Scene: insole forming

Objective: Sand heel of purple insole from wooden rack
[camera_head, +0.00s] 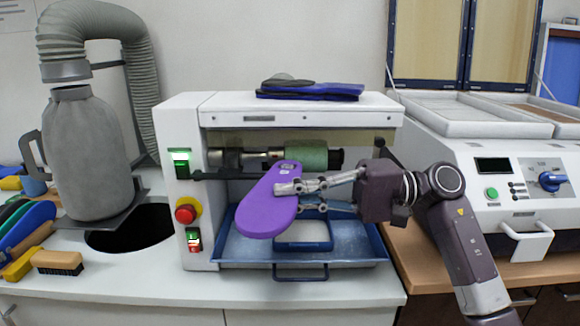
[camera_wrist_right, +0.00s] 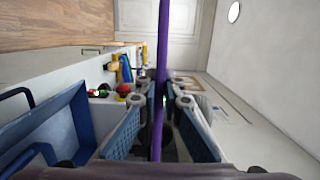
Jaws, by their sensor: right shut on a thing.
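The purple insole (camera_head: 264,208) is held in front of the sanding machine (camera_head: 295,110), tilted with its narrower end up near the green sanding drum (camera_head: 306,157). My right gripper (camera_head: 290,187) is shut on the insole near that upper end. In the right wrist view the insole (camera_wrist_right: 161,70) is seen edge-on as a thin strip between the two fingers (camera_wrist_right: 158,125). Whether the insole touches the drum cannot be told. The wooden rack is not clearly visible. My left gripper is not in view.
A blue tray (camera_head: 345,252) sits under the drum. Dark blue pieces (camera_head: 310,92) lie on top of the machine.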

